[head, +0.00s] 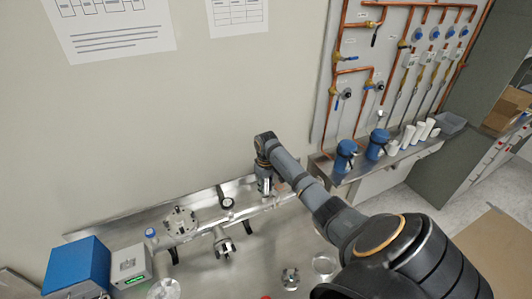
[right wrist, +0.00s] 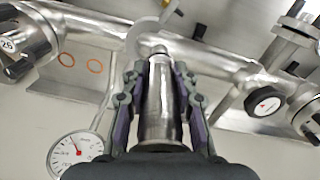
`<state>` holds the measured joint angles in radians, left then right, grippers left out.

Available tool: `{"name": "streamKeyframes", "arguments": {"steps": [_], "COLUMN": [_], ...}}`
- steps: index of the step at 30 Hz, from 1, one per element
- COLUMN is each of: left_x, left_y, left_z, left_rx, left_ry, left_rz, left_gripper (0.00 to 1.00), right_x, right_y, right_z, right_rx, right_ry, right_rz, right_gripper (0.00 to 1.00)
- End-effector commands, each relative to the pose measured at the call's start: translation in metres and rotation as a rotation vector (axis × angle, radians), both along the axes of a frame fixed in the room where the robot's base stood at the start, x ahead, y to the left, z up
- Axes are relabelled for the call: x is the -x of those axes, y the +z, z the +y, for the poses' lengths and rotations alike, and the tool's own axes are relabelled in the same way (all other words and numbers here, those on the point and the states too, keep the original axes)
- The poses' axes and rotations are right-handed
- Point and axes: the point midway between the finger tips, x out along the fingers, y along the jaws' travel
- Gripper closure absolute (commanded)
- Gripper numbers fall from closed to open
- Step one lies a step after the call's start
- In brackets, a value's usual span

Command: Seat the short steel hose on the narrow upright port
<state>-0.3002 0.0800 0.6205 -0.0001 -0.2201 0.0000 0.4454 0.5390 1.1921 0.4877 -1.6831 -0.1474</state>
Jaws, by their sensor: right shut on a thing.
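My right gripper (head: 265,186) hangs over the right part of the steel manifold pipe (head: 199,226) in the head view. In the right wrist view, the right gripper's fingers (right wrist: 158,88) are closed around the short steel hose (right wrist: 158,108), a shiny cylinder. The hose's far end lies against the view of the manifold pipe (right wrist: 215,58), close to a pale round disc (right wrist: 146,38). The narrow upright port cannot be made out clearly; the hose and gripper may hide it. I cannot tell whether the hose touches it. My left gripper is not in view.
A round black-rimmed knob (right wrist: 265,102) and flanged fittings crowd the pipe. A blue box (head: 76,266) and a grey meter (head: 126,270) stand at the left. The wall is close behind.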

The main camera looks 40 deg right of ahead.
Motion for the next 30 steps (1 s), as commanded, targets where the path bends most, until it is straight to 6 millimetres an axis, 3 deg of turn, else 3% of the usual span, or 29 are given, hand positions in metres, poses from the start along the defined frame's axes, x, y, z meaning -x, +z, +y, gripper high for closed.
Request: {"name": "streamKeyframes", "arguments": {"steps": [12, 13, 18, 26, 30], "left_x": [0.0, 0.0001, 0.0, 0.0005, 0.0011], "left_y": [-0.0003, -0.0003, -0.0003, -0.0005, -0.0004], "left_z": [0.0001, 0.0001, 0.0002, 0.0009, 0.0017], "left_rx": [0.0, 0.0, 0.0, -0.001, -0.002], "left_ry": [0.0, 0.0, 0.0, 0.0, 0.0], "left_rz": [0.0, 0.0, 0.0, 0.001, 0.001], "left_gripper": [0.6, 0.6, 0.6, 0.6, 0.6], "right_x": [-0.0004, -0.0004, -0.0002, 0.0002, -0.0004], "right_y": [-0.0007, -0.0007, -0.0009, -0.0016, 0.0079], "right_z": [-0.0001, -0.0001, -0.0001, 0.0, -0.0003], "right_rx": [0.001, 0.001, 0.0, 0.0, 0.001], "right_ry": [0.0, 0.0, 0.0, 0.0, 0.001], "right_rz": [-0.001, -0.001, -0.001, 0.001, -0.001], "right_gripper": [1.0, 0.69, 0.46, 0.45, 0.45]}}
